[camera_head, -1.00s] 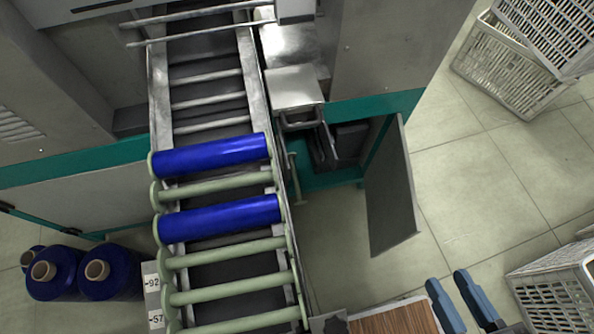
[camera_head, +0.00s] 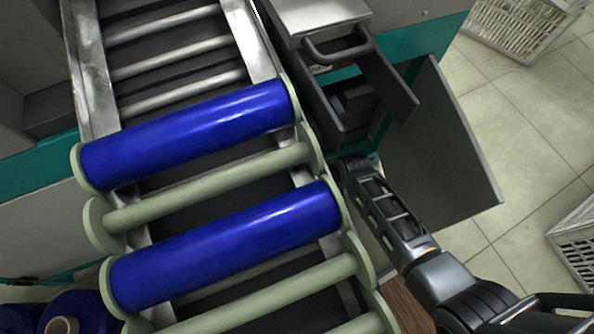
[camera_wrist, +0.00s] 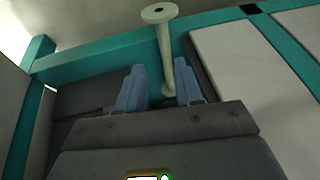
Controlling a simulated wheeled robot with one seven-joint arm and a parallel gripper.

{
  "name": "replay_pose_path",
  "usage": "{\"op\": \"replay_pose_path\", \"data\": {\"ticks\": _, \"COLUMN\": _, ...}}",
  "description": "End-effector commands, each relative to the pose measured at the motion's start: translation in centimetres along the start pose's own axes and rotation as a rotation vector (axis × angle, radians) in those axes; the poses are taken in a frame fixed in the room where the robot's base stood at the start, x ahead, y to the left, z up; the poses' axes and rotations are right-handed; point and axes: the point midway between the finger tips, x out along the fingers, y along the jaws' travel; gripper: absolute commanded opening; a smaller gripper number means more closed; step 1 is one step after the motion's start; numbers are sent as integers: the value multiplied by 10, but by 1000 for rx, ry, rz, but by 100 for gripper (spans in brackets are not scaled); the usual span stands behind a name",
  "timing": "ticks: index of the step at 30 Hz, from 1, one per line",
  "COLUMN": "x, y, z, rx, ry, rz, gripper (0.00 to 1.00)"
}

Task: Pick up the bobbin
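A pale green empty bobbin (camera_wrist: 161,40) shows in the wrist view, with a round flange at its top end and a slim stem. My gripper (camera_wrist: 160,64) has its two blue fingers apart, one on each side of the stem's line. The stem's lower end lies near the right finger; I cannot tell whether they touch. In the head view my arm reaches in from the lower right, and its fingers are hidden beside the conveyor. Two blue-wound bobbins (camera_head: 190,135) (camera_head: 225,245) lie across the conveyor, with bare green bobbins (camera_head: 205,187) between and below them.
The conveyor frame (camera_head: 95,75) runs down the left. An open drawer with a handle (camera_head: 340,48) and a grey door panel (camera_head: 440,150) stand close to my arm. A white crate (camera_head: 515,30) is on the floor at top right.

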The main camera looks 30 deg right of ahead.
Motion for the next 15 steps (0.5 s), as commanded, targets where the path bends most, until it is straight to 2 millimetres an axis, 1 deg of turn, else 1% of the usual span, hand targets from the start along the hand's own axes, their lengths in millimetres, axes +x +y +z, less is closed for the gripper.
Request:
{"op": "replay_pose_path", "data": {"ticks": 1, "x": 27, "y": 4, "z": -14, "rx": 5, "ry": -32, "rz": -9, "gripper": 35}}
{"op": "replay_pose_path", "data": {"ticks": 3, "x": 46, "y": 5, "z": -32, "rx": 10, "ry": -88, "rz": -25, "gripper": 35}}
{"op": "replay_pose_path", "data": {"ticks": 5, "x": 60, "y": 7, "z": -47, "rx": 12, "ry": -138, "rz": -39, "gripper": 35}}
{"op": "replay_pose_path", "data": {"ticks": 6, "x": 68, "y": 7, "z": -58, "rx": 14, "ry": -170, "rz": -49, "gripper": 35}}
{"op": "replay_pose_path", "data": {"ticks": 10, "x": 82, "y": 9, "z": -89, "rx": 22, "ry": -263, "rz": -81, "gripper": 35}}
{"op": "replay_pose_path", "data": {"ticks": 12, "x": 85, "y": 10, "z": -102, "rx": 24, "ry": -304, "rz": -95, "gripper": 35}}
{"op": "replay_pose_path", "data": {"ticks": 15, "x": 85, "y": 10, "z": -116, "rx": 25, "ry": -348, "rz": -112, "gripper": 35}}
